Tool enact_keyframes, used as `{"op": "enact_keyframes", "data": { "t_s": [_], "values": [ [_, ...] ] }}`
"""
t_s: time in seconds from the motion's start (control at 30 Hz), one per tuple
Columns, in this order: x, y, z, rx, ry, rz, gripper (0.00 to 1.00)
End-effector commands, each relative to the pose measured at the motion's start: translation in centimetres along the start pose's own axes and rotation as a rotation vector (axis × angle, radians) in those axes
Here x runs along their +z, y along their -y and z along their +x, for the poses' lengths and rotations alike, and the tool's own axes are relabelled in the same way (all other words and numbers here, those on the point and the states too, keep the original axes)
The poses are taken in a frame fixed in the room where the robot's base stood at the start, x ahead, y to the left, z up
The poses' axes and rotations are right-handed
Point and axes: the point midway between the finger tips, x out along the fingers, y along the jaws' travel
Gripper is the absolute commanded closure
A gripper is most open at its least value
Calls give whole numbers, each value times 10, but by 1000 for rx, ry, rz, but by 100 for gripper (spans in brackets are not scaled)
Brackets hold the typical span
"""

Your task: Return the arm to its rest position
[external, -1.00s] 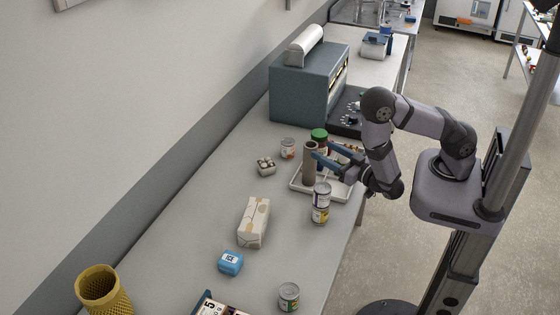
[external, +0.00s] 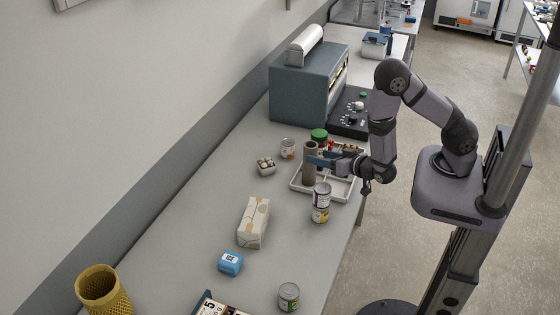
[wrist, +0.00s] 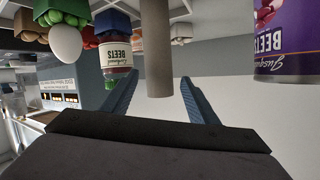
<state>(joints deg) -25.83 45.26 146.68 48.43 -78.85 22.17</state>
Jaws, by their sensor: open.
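My gripper (external: 328,160) is at the white divided tray (external: 343,197) on the bench, pointing left in the external view. Its blue fingers are open; in the wrist view the gripper (wrist: 157,85) has one finger on each side of a brown-grey upright tube (external: 310,168). The tube also shows in the wrist view (wrist: 157,50), which looks inverted. I cannot tell whether a finger touches the tube. The tube stands at the left part of the tray, its lower end partly hidden.
A green-lidded jar (external: 319,135) stands behind the tube. Stacked cans (external: 320,203) stand in front of it. A blue-grey machine (external: 305,90) is farther back.

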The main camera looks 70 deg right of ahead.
Motion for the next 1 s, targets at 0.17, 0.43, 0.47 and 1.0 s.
{"op": "enact_keyframes", "data": {
  "t_s": [0.17, 0.43, 0.47, 1.0],
  "values": [
    [6, 14, -2, 20, 205, 128, 46],
    [13, 42, -35, 20, 547, 261, 46],
    [12, 45, -41, 20, 585, 270, 46],
    [25, -7, -136, -108, 1108, -222, 46]
  ]
}}
